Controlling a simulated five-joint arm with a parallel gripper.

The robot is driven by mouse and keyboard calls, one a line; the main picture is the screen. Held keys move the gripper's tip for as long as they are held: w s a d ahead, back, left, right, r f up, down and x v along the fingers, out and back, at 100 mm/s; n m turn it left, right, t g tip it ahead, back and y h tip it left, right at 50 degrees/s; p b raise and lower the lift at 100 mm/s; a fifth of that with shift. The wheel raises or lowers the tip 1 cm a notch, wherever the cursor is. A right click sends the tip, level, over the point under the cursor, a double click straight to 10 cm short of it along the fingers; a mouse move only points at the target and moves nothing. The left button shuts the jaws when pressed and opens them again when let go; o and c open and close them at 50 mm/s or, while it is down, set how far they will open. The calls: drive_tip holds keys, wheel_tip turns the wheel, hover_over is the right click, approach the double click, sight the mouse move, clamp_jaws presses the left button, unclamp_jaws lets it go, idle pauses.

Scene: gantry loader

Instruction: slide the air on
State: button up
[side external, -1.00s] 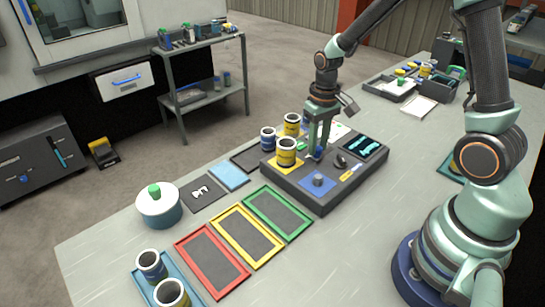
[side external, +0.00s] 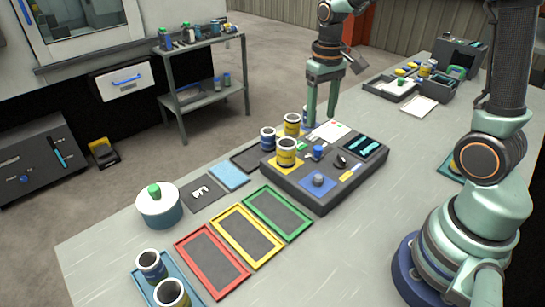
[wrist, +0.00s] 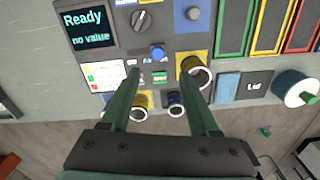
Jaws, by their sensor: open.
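A dark control panel (side external: 322,202) stands on the bench. A small blue knob (side external: 318,152) stands up from its middle, near the far edge. It also shows in the wrist view (wrist: 157,52), just above a green label or button (wrist: 159,77). I cannot tell for sure whether this knob is the air slide, or which end of its travel it is at; the small lettering is unreadable. My gripper (side external: 321,121) is open and empty, raised above the panel's far side, pointing down. In the wrist view its fingers (wrist: 158,80) stand apart, clear of the knob.
Yellow-banded cups (side external: 286,153) stand close by. Red (side external: 182,248), yellow and green trays lie in front.

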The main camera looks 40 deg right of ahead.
drive_tip(key=shift+r, duration=1.35)
drive_tip(key=s+a+r+n+t, duration=0.2)
drive_tip(key=s+a+r+t, duration=0.3)
drive_tip(key=s, duration=0.3)
drive_tip(key=shift+s+a+r+t, duration=0.3)
drive_tip(key=shift+a+r, duration=0.25)
idle(0.8)
